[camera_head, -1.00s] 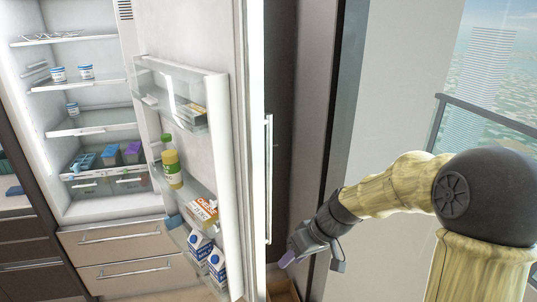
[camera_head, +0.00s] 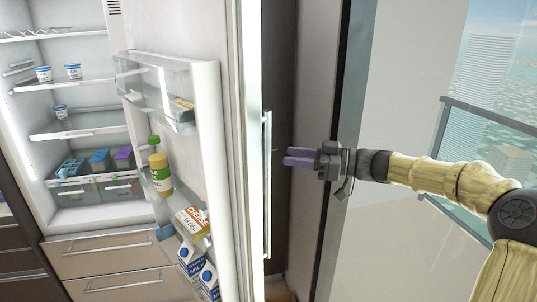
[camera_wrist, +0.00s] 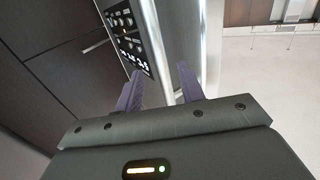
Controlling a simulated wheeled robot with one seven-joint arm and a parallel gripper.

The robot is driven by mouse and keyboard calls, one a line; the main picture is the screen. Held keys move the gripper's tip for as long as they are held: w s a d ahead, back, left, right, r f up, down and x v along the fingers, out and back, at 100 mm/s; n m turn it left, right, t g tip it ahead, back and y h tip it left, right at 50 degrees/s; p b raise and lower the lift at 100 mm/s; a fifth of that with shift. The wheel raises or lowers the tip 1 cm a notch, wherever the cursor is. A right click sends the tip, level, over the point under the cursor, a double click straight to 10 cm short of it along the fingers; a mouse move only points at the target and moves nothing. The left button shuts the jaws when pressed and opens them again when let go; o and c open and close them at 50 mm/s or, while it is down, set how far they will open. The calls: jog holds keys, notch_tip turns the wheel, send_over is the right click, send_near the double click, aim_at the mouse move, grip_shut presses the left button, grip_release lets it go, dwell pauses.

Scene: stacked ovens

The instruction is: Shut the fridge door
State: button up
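The fridge door (camera_head: 205,130) stands wide open in the head view, with shelves of groceries on its inner side. Its long vertical handle (camera_head: 267,185) is on the outer face, on the right. The lit fridge interior (camera_head: 85,105) shows at left. My gripper (camera_head: 287,157), with purple fingers, is just right of the handle, pointing left toward the door's outer side. A small gap seems to separate them.
The door shelves hold a green-capped bottle (camera_head: 160,168), a cheese box (camera_head: 192,222) and milk cartons (camera_head: 190,258). Drawers (camera_head: 110,262) sit under the fridge. A wall and window with a railing (camera_head: 490,125) are at right. The wrist view shows open pale floor (camera_wrist: 265,75).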

aim_at(267, 153)
jog(key=p+x, duration=0.3)
jog(key=x, duration=0.4)
jog(key=shift+w+a, duration=0.15)
jog(key=shift+a, duration=0.1)
jog(key=shift+f, duration=0.1)
grip_shut()
